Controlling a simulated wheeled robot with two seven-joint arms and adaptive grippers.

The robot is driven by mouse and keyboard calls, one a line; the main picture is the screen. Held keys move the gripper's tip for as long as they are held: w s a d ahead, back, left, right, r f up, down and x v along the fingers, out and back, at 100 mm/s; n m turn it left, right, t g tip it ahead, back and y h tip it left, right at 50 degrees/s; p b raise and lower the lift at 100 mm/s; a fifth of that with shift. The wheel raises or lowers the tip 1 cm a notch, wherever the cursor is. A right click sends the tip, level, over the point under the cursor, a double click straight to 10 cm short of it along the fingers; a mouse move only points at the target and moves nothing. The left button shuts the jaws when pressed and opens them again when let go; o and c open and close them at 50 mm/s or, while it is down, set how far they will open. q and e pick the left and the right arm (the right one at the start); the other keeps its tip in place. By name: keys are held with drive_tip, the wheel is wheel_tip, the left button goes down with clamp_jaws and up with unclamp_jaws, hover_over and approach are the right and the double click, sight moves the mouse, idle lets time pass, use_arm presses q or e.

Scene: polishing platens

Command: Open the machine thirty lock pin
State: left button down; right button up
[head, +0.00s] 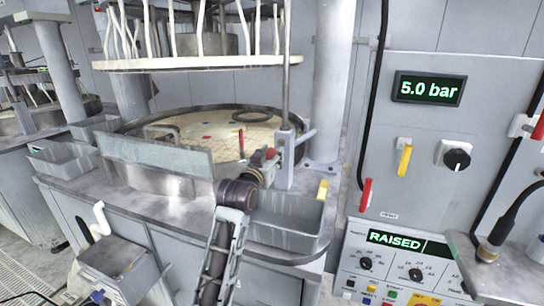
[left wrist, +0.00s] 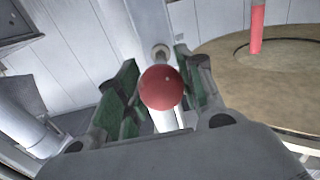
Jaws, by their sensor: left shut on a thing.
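The lock pin shows as a red ball knob (left wrist: 161,88) in the middle of the left wrist view, with a pale shaft running back from it toward a round socket (left wrist: 161,53). In the head view the red knob (head: 270,154) is small, beside the grey upright post (head: 287,150) at the platen's right front edge. My left gripper (head: 263,168) reaches up to it. In the left wrist view the gripper (left wrist: 162,90) has its green-padded fingers on either side of the pin, shut on it. The exact contact is partly hidden by the knob. My right gripper is not in view.
The round platen (head: 205,133) lies behind the post under a raised upper plate (head: 195,63). A pale guard (head: 155,156) stands at its front left. A grey tray (head: 285,222) is below my gripper. The control panel reads RAISED (head: 395,238); a display reads 5.0 bar (head: 429,89).

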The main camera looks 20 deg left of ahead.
use_arm(q)
drive_tip(key=c, duration=1.3)
unclamp_jaws()
drive_tip(key=shift+f, duration=0.2)
drive_tip(key=shift+o, duration=1.3)
drive_tip(key=shift+s, duration=0.15)
drive_tip(key=shift+o, duration=0.7)
drive_tip(key=shift+s+r, duration=0.1)
drive_tip(key=shift+r, duration=0.05)
drive_tip(key=s, duration=1.2)
drive_tip(key=shift+a, duration=0.2)
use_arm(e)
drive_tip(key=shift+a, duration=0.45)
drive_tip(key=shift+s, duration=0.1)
